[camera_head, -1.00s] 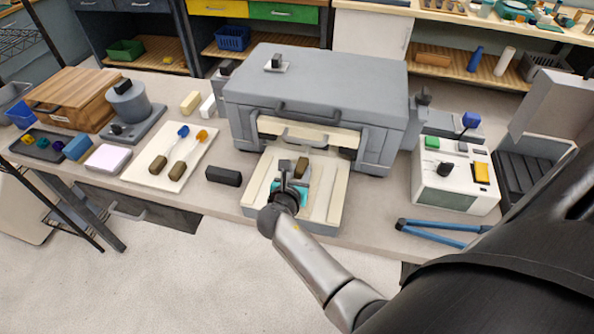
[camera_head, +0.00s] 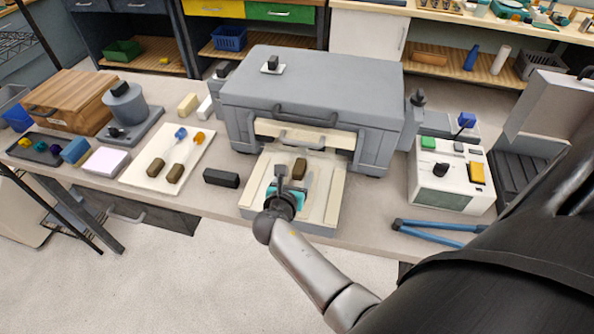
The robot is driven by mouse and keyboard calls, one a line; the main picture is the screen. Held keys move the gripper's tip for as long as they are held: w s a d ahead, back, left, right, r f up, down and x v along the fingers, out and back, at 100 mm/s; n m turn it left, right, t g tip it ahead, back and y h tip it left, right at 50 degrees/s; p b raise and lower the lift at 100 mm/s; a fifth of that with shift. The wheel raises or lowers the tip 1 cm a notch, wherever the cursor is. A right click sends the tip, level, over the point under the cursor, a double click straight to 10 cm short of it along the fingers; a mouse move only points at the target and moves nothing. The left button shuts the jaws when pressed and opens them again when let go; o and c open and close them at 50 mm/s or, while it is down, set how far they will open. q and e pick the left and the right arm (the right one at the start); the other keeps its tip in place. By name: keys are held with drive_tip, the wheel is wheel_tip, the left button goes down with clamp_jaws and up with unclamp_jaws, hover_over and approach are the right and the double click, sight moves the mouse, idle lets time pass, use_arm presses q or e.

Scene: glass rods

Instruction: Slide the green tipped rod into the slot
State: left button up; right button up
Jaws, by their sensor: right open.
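A brown block-shaped handle (camera_head: 300,168) lies on the pale tray (camera_head: 332,205) in front of the grey furnace-like box. It looks like a rod's handle; I cannot make out a green tip. The low front opening (camera_head: 310,136) of the box, with a cream panel and a handle, faces the tray. My right gripper (camera_head: 284,178) is over the tray, just left of and nearer than the brown handle. It is open and appears to hold nothing. A teal patch (camera_head: 299,196) shows beside it, partly hidden by the wrist. My left gripper is out of view.
Rods with blue (camera_head: 181,133) and orange (camera_head: 198,138) tips lie on a white board at left. A black block (camera_head: 221,178) is left of the tray. A control box (camera_head: 449,180) and blue tongs-like tool (camera_head: 430,228) are at right.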

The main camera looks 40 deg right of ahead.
drive_tip(key=p+v, duration=0.8)
drive_tip(key=v, duration=0.6)
